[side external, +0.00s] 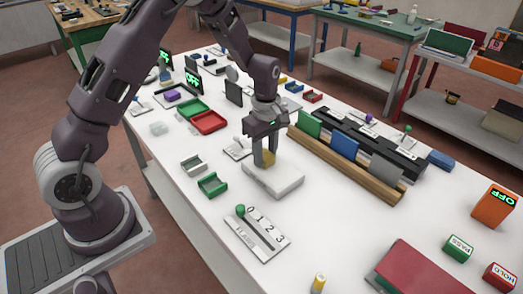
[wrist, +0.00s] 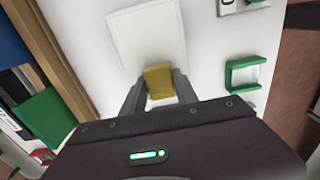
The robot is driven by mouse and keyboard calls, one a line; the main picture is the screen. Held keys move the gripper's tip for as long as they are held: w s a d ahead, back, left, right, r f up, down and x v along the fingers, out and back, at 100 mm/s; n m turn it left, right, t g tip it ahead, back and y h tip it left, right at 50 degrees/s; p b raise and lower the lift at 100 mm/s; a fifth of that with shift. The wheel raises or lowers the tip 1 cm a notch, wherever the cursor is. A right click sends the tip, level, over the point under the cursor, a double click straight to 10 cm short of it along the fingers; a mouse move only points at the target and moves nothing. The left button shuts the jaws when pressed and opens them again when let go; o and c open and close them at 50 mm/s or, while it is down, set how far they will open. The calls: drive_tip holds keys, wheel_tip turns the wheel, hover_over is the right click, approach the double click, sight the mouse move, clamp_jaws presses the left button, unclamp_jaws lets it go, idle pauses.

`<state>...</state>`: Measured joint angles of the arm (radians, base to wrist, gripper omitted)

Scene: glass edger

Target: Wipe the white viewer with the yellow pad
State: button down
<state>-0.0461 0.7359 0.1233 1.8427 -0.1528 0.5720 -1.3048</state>
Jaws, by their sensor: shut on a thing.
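The white viewer (side external: 283,181) is a flat white slab lying on the white bench in the middle of the side view. In the wrist view the viewer (wrist: 147,32) shows as a pale square with a raised border. My gripper (side external: 265,160) points down at the viewer's far left end. It is shut on the yellow pad (wrist: 158,80), which sits between the two fingers. In the side view the pad (side external: 268,159) is partly hidden by the fingers. The pad is at the viewer's edge, low over it; I cannot tell whether it touches.
A wooden rack (side external: 345,163) with green, blue and grey plates stands right of the viewer. A numbered slider board (side external: 257,233) lies in front. The bench between these is clear.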

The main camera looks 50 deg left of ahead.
sight(277, 172)
drive_tip(key=shift+d, duration=2.4)
wheel_tip(277, 172, up, 8)
drive_tip(key=shift+r, duration=0.15)
